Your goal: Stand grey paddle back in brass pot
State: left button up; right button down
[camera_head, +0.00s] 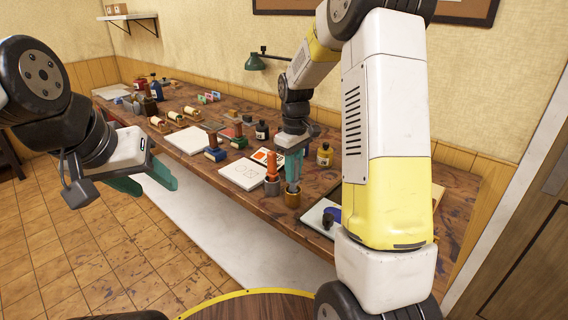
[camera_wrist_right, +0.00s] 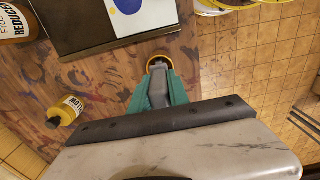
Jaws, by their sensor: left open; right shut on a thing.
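The brass pot (camera_head: 292,199) stands near the front edge of the workbench, and its round rim also shows in the right wrist view (camera_wrist_right: 151,64). My right gripper (camera_head: 293,166) is above the pot, with its teal fingers pointing down. It is shut on the grey paddle (camera_wrist_right: 158,88), which hangs roughly upright. The paddle's lower end is at the pot's mouth; I cannot tell how deep it sits, as the fingers and paddle hide part of the opening. My left gripper (camera_head: 150,182) is open and empty, out in front of the bench over the floor side.
An orange-handled tool (camera_head: 272,170) stands close left of the pot. A yellow bottle (camera_head: 325,154) is behind it to the right. A board with a blue patch (camera_head: 325,215) lies to the right. Printed sheets (camera_head: 243,173), rollers and bottles fill the bench leftward.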

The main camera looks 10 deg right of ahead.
jog(key=shift+f, duration=0.1)
dwell(0.3)
jog(key=c, duration=1.2)
grip_release()
jog(key=shift+o, duration=0.2)
notch_tip(320, 180, up, 7)
jog(key=shift+f, duration=0.1)
jog(key=shift+r, duration=0.55)
